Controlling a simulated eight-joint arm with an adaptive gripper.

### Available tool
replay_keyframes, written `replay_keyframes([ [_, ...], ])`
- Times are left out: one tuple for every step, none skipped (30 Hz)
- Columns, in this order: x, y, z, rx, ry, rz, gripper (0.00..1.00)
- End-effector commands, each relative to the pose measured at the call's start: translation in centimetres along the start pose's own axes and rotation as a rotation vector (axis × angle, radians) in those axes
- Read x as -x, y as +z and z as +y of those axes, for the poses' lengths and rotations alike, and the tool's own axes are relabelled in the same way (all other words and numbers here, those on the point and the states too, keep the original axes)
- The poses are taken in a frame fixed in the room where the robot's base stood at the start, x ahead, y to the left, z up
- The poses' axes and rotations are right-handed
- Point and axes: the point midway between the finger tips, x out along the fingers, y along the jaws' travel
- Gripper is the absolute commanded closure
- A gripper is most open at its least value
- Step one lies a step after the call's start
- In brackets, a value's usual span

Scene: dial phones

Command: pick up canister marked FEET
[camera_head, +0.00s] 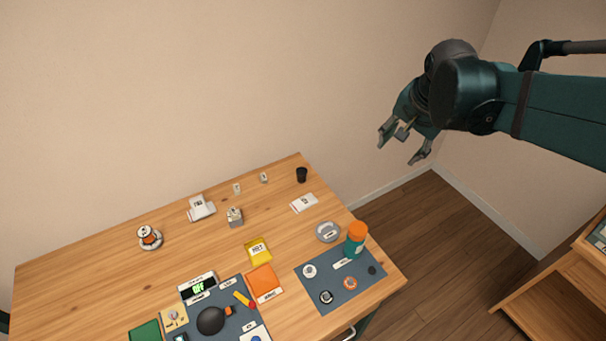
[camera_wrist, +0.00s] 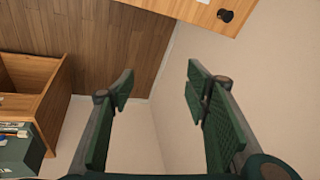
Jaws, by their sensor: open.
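No marking reading FEET can be made out in either view, so I cannot tell which thing is the canister so marked. A teal canister with an orange cap (camera_head: 355,241) stands upright on the dark mat at the table's right end; any writing on it is too small to read. My gripper (camera_head: 400,150) is open and empty, high above and beyond the table's right side, well apart from everything on it. In the wrist view my gripper (camera_wrist: 160,70) shows its two fingers spread with nothing between them.
The wooden table (camera_head: 90,260) carries a dark mat (camera_head: 328,280) with several round pieces, a grey round dish (camera_head: 327,231), yellow (camera_head: 258,252) and orange (camera_head: 263,280) pads, and a black cup (camera_head: 301,175), also in the wrist view (camera_wrist: 226,15). A wooden shelf (camera_wrist: 60,85) stands apart.

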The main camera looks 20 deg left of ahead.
Motion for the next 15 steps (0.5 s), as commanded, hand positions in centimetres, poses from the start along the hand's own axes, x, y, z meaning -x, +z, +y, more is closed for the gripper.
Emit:
replay_keyframes([
  [-0.7,-0.3,-1.0,-0.014,0.003,-0.008,0.53],
  [-1.0,-0.4,-1.4,-0.025,0.005,-0.012,0.53],
  [-1.5,-0.5,-2.1,-0.038,0.009,-0.019,0.53],
  [-1.8,-0.6,-2.5,-0.049,0.012,-0.024,0.53],
  [-2.2,-0.7,-3.0,-0.059,0.015,-0.028,0.53],
  [-2.6,-0.8,-3.6,-0.074,0.018,-0.034,0.53],
  [-3.0,-0.9,-4.1,-0.084,0.021,-0.038,0.53],
  [-3.4,-1.0,-4.6,-0.095,0.024,-0.043,0.53],
  [-4.0,-1.0,-5.2,-0.108,0.029,-0.049,0.53],
  [-4.4,-1.1,-5.7,-0.119,0.032,-0.054,0.53],
  [-4.8,-1.1,-6.2,-0.128,0.035,-0.058,0.53],
  [-5.3,-1.2,-6.8,-0.143,0.04,-0.063,0.53],
  [-5.7,-1.2,-7.3,-0.153,0.043,-0.067,0.53],
  [-6.1,-1.3,-7.7,-0.164,0.047,-0.071,0.53],
  [-6.7,-1.3,-8.3,-0.177,0.052,-0.077,0.53],
])
